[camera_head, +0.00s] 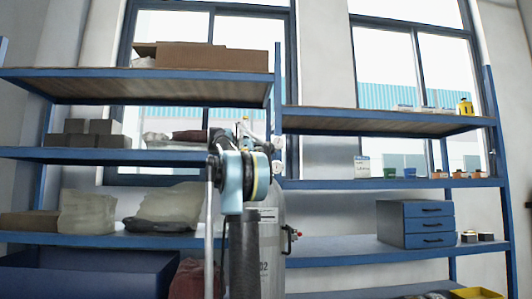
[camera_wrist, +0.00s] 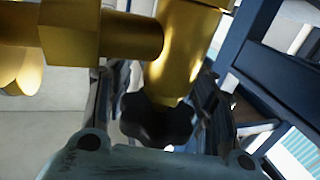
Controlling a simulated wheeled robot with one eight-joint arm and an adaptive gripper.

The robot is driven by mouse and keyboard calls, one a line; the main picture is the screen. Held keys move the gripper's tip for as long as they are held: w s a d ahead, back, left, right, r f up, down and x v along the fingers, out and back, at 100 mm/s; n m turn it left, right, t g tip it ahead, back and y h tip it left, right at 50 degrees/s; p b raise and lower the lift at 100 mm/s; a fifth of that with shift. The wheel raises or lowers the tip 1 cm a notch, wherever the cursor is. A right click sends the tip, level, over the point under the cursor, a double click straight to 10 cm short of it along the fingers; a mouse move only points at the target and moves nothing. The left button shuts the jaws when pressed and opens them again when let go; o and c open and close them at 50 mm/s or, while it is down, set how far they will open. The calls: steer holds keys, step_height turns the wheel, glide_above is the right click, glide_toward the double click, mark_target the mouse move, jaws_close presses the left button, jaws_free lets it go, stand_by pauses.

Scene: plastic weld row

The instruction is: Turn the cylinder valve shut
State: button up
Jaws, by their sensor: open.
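The grey gas cylinder (camera_head: 272,235) stands upright in front of the shelving in the head view, partly hidden by my arm. In the wrist view the brass valve body (camera_wrist: 185,50) fills the top, with a brass side fitting (camera_wrist: 75,30) to the left. The valve's black lobed handwheel (camera_wrist: 157,122) sits below the brass stem. My gripper (camera_wrist: 158,95) is open, with one finger to each side of the handwheel. Whether either finger touches it I cannot tell. In the head view my arm hides most of the valve.
Blue shelving (camera_head: 385,183) spans the scene behind the cylinder. A blue drawer unit (camera_head: 415,223) stands on the right shelf. Wrapped bags (camera_head: 87,212) and a cardboard box (camera_head: 190,55) lie on the left shelves. A dark blue bin (camera_head: 85,275) is at the lower left.

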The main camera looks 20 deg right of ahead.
steer(key=c, duration=0.9)
steer(key=shift+m+g, duration=0.4)
steer(key=shift+g, duration=0.3)
steer(key=m+g, duration=0.1)
steer(key=g, duration=0.1)
steer(key=s+m+g, duration=0.1)
steer(key=g, duration=0.1)
steer(key=shift+m+y, duration=0.3)
steer(key=shift+c, duration=0.2)
steer(key=shift+o, duration=0.2)
steer(key=shift+s+a+m+g+y, duration=0.15)
steer(key=shift+s+m+g+y, duration=0.2)
steer(key=shift+m+g, duration=0.4)
steer(key=shift+s+a+m+g+y, duration=0.1)
steer(key=shift+m+g+y, duration=0.35)
steer(key=shift+g, duration=0.5)
steer(key=shift+c, duration=0.2)
steer(key=o, duration=0.9)
